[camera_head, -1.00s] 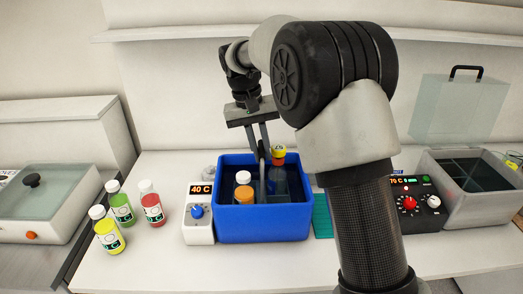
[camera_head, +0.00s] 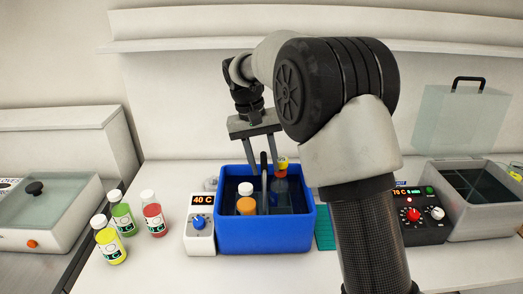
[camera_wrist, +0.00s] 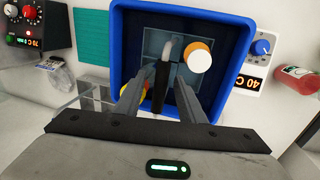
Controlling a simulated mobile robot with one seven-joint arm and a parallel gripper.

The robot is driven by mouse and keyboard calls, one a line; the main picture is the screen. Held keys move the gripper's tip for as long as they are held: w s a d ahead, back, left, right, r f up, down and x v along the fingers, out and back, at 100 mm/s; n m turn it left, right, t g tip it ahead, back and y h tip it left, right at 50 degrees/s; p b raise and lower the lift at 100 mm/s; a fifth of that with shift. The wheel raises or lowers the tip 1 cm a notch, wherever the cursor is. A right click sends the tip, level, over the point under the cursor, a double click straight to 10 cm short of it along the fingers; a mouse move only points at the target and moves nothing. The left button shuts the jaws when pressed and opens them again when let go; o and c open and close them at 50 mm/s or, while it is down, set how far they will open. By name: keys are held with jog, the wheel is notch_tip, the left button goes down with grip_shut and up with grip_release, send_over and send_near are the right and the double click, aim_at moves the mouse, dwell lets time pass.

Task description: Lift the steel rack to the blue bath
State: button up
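The steel rack (camera_wrist: 153,45) sits inside the blue bath (camera_head: 265,235), its upright dark handle (camera_head: 264,172) rising above the rim. In the wrist view my gripper (camera_wrist: 157,84) also shows gaps between the fingers and the handle. The rack's lower part is mostly hidden by the bath wall and bottles.
A control box reading 40 C (camera_head: 200,222) adjoins the bath. Green (camera_head: 122,214), red (camera_head: 153,215) and yellow (camera_head: 108,243) bottles stand left. A grey bath (camera_head: 485,205) with a 70 C controller (camera_head: 412,215) is at right. A lidded unit (camera_head: 45,210) is far left.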

jog(key=p+v, duration=0.3)
jog(key=v, duration=1.4)
jog(key=s+d+r+t, duration=0.1)
jog(key=s+d+r, duration=0.3)
jog(key=s+d, duration=0.1)
jog(key=s+d+t+y, duration=0.2)
jog(key=s+d, duration=0.4)
jog(key=s, duration=0.4)
jog(key=s+d+f+t, duration=0.2)
jog(key=s+d+f, duration=0.2)
jog(key=s+f, duration=0.6)
jog(key=s, duration=0.4)
jog(key=shift+s+t, duration=0.3)
jog(key=shift+s, duration=0.05)
